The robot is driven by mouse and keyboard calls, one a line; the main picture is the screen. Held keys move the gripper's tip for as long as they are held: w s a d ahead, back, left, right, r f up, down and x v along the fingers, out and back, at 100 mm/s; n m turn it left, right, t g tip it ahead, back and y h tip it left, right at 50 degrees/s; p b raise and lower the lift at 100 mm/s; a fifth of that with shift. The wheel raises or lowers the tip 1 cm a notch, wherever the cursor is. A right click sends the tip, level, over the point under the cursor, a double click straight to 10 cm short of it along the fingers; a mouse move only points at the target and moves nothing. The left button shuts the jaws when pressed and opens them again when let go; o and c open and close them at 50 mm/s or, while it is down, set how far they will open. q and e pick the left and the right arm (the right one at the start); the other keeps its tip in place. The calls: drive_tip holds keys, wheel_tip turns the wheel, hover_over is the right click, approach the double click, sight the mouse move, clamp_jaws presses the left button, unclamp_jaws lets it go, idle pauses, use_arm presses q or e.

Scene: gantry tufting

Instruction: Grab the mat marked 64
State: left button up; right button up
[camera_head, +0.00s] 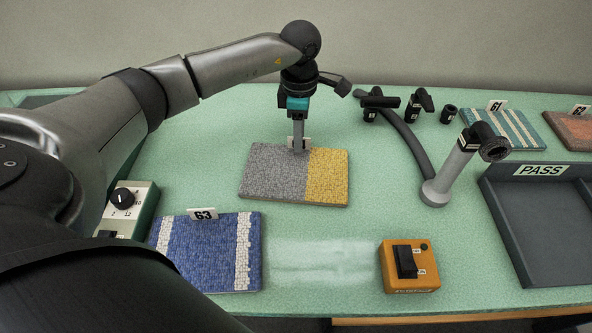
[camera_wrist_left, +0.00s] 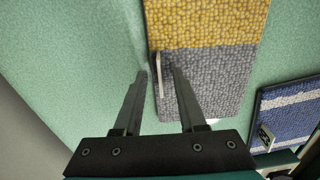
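A grey and yellow mat (camera_head: 277,173) lies in the middle of the green table. A small white tag (camera_head: 306,143) stands at its far edge, mostly hidden behind my left gripper, so its number cannot be read. My left gripper (camera_head: 298,149) points down at that edge. In the left wrist view the gripper (camera_wrist_left: 159,73) is open, with the tag (camera_wrist_left: 158,75) seen edge-on between its fingers. One finger is over the bare table side and the other over the grey part of the mat (camera_wrist_left: 220,75). My right gripper is not in view.
Blue mat 63 (camera_head: 205,250) lies front left by a knob box (camera_head: 135,205). An orange switch box (camera_head: 408,266) is front right. A hose stand (camera_head: 450,175) and black fittings (camera_head: 378,102) stand right. Mats 61 (camera_head: 505,130) and 62 (camera_head: 577,128) lie behind the PASS tray (camera_head: 505,225).

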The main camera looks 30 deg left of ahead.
use_arm(q)
drive_tip(key=shift+c, duration=0.3)
clamp_jaws()
idle(1.0)
